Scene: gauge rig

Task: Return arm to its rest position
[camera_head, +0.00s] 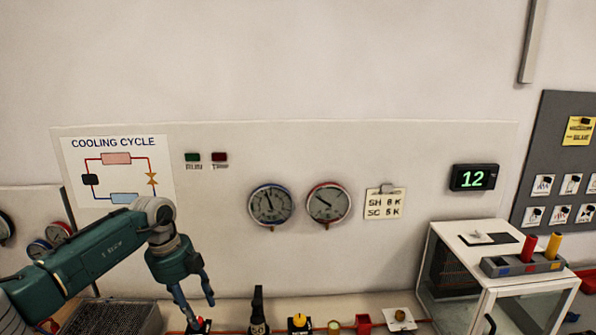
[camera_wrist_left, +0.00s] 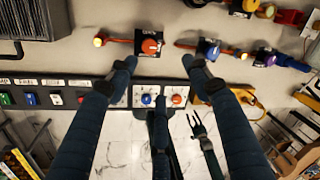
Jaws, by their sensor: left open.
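My left arm (camera_head: 95,255) comes in from the left in the head view, in front of the wall panel. In the left wrist view the open fingers (camera_wrist_left: 160,62) reach over the counter edge. An orange-red knob on a black plate (camera_wrist_left: 150,46) shows just beyond the fingertips. I cannot tell if the fingers touch anything. A dark forked shape (camera_wrist_left: 203,135) shows low in the wrist view; I cannot tell what it is.
Two round gauges (camera_head: 270,205) (camera_head: 328,204) are on the wall panel. A white cabinet (camera_head: 470,262) stands at the right. A blue knob (camera_wrist_left: 210,50) and several other fittings line the counter. A dark finned block (camera_head: 112,318) is near the arm. The wall area above is clear.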

